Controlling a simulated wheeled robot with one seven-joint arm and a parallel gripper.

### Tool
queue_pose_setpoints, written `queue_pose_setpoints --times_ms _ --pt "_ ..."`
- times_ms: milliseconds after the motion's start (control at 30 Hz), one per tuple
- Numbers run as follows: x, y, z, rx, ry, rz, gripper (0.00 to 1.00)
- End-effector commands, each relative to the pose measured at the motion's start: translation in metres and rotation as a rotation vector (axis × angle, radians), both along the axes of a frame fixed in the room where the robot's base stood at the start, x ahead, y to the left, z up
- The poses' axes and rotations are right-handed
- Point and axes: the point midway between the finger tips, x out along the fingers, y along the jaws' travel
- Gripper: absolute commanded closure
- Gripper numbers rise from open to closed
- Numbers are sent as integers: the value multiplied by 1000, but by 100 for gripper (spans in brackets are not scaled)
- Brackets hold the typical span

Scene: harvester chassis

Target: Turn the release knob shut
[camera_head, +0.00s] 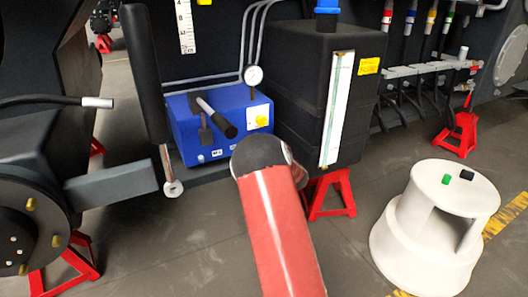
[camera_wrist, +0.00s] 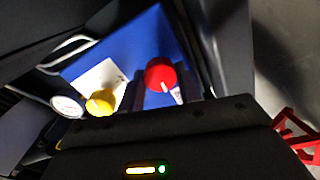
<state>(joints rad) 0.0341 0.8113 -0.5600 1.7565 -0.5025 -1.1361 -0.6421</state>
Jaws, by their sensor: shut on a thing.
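The release knob is the red knob (camera_wrist: 159,73) on the blue box, seen in the wrist view with a white pointer mark below it. My gripper (camera_wrist: 167,88) has its dark fingers on either side of the red knob and is shut on it. In the head view the blue pump box (camera_head: 205,125) stands on the floor-level frame, left of the black tank. There my arm's red link hides the gripper and the red knob. The yellow knob (camera_head: 262,120) shows on the box's white plate, and also in the wrist view (camera_wrist: 101,103).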

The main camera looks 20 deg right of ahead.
Motion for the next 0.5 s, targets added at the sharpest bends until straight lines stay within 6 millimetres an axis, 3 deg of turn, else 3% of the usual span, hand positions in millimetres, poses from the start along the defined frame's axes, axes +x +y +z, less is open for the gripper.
queue_pose_setpoints --times_ms 500 --pt "-1 -2 -3 492 18 -3 89"
